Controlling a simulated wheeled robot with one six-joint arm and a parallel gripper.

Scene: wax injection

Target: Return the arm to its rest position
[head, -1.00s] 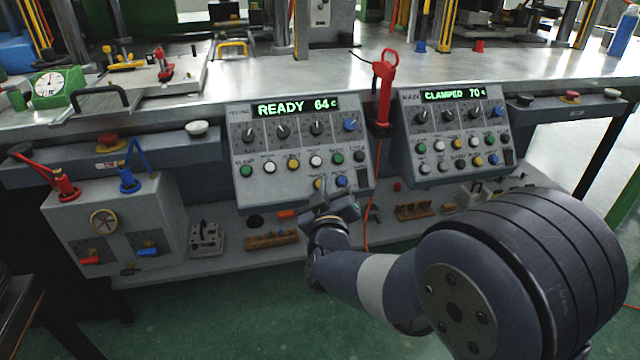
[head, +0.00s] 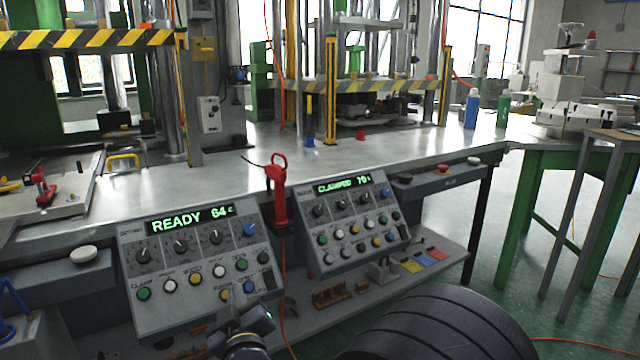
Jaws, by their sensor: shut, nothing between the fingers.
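My gripper (head: 246,324) shows at the bottom of the head view, in front of the lower edge of the left control panel (head: 130,245). It is shut and holds nothing. The dark, ribbed round part of my arm (head: 440,325) fills the bottom middle. The links between are below the picture edge. The left panel reads READY 64 and the right control panel (head: 400,232) reads CLAMPED 70. I cannot tell whether the gripper touches the left panel.
A metal workbench (head: 400,145) carries presses with striped guards. A red-handled tool (head: 277,190) hangs between the panels, with an orange cord below. A lower shelf (head: 450,245) holds small parts. A green-legged table (head: 510,205) stands at right; the floor before it is open.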

